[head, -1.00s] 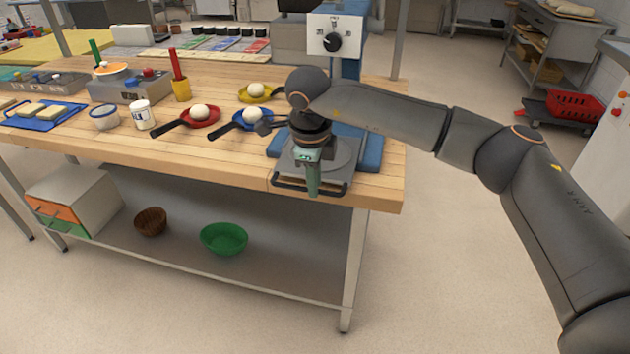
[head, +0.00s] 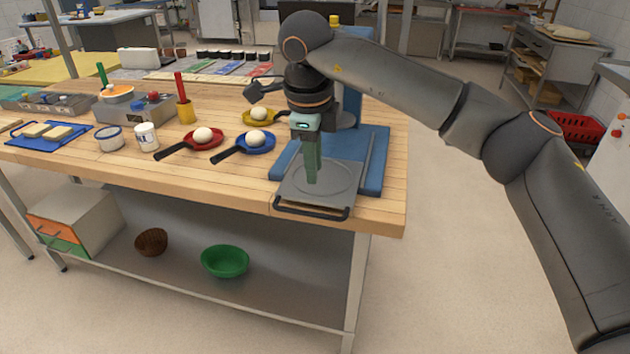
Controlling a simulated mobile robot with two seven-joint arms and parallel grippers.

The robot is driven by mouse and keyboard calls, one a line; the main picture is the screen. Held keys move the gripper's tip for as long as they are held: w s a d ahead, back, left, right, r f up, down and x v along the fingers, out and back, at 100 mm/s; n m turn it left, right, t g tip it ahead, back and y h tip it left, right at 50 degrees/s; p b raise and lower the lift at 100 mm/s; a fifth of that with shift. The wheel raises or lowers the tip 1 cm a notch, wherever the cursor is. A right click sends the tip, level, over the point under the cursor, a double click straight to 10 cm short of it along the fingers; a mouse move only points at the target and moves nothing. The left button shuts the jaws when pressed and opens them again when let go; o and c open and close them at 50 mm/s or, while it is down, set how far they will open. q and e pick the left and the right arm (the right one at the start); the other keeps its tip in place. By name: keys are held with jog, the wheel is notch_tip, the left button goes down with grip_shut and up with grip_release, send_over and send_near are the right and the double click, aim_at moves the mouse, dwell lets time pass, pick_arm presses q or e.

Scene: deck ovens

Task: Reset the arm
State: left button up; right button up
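My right arm comes in from the right side of the head view. Its elbow is at the right and its forearm reaches across to the wrist above the table. My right gripper (head: 312,178) points down above the grey plate (head: 345,185) of the blue press-like machine (head: 372,165). Its greenish fingers show edge-on as one narrow shape, so I cannot tell whether they are apart. I see nothing held in them. The arm hides much of the machine's upper part. My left gripper is not in view.
A green bowl (head: 225,262) is on the lower shelf. Open floor lies right of the table.

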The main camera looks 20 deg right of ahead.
jog(key=shift+r, duration=0.5)
jog(key=shift+a, duration=0.1)
